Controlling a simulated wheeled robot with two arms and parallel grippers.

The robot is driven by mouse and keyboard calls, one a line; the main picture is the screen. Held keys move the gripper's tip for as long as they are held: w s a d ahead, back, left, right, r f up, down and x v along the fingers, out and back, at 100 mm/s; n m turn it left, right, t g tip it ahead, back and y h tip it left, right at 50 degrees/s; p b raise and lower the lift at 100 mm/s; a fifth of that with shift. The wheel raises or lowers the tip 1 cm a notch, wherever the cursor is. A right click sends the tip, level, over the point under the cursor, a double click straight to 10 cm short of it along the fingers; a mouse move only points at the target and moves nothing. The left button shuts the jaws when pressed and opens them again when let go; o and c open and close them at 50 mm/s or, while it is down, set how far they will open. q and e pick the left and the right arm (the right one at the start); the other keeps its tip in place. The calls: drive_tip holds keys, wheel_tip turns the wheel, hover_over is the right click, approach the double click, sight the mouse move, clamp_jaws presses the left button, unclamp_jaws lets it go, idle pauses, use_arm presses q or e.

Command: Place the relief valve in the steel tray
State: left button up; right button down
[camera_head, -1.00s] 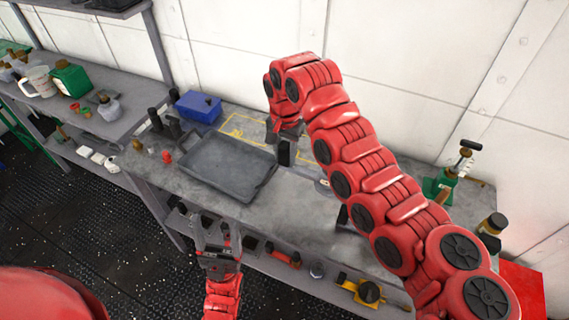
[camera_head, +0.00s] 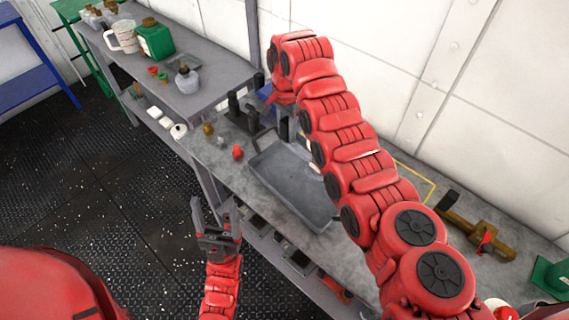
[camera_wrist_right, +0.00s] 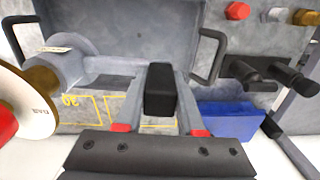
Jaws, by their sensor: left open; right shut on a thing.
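The grey steel tray (camera_head: 290,187) lies on the bench, partly hidden by my right arm; its visible floor looks empty. It also shows in the right wrist view (camera_wrist_right: 125,25), with a handle at each side. My right gripper (camera_wrist_right: 158,78) is shut on a part with a black block end between its fingers. This seems to join a grey tagged body (camera_wrist_right: 66,58) with a brass collar and white disc, apparently the relief valve. It is at the tray's back side; I cannot tell its height. My left gripper (camera_head: 216,218) is open and empty, in front of the bench.
A blue box (camera_wrist_right: 228,122) and black upright fittings (camera_wrist_right: 262,75) stand beside the tray. A red cap (camera_head: 238,152) lies left of it. A brass valve-like part (camera_head: 478,228) lies on the bench at right. A side shelf holds a jug (camera_head: 122,37) and bottles.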

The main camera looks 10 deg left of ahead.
sight(287, 144)
drive_tip(key=f, duration=0.1)
drive_tip(key=f+p, duration=0.1)
drive_tip(key=f, duration=0.1)
drive_tip(key=f+p, duration=0.1)
drive_tip(key=f, duration=0.1)
drive_tip(key=shift+s, duration=0.25)
drive_tip(key=shift+w+f, duration=0.1)
drive_tip(key=shift+f, duration=0.2)
wheel_tip(287, 144, down, 4)
drive_tip(key=shift+r, duration=0.1)
drive_tip(key=shift+f, duration=0.2)
drive_tip(key=c, duration=0.5)
unclamp_jaws()
